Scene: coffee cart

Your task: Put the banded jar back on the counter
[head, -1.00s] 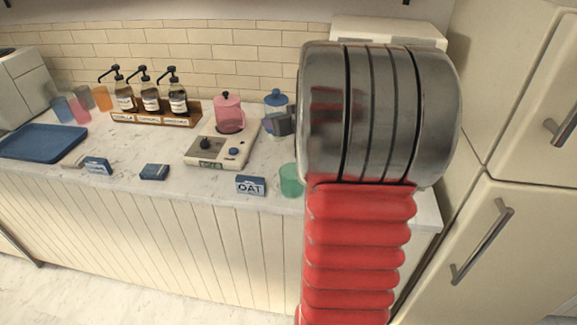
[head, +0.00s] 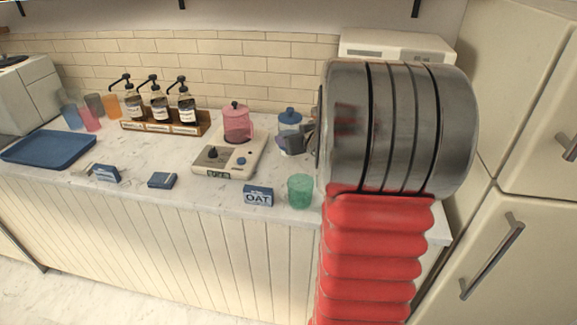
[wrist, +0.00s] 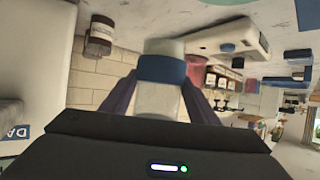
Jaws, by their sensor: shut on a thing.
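The banded jar (wrist: 160,100) is pale with a blue band, and my gripper (wrist: 160,98) is shut on it; its two dark fingers lie along both sides in the wrist view. In the head view a blue-topped pale jar (head: 290,130) shows at my gripper (head: 294,145), just left of my large metal joint. The fingers cover its lower part. I cannot tell whether its base touches the marble counter (head: 225,196).
A pink jar (head: 237,126) stands on a cream scale (head: 215,160) left of my gripper. A green cup (head: 300,191) and an OAT carton (head: 258,196) are near the front edge. Syrup bottles (head: 160,106) stand behind. A brown jar (wrist: 100,35) shows in the wrist view.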

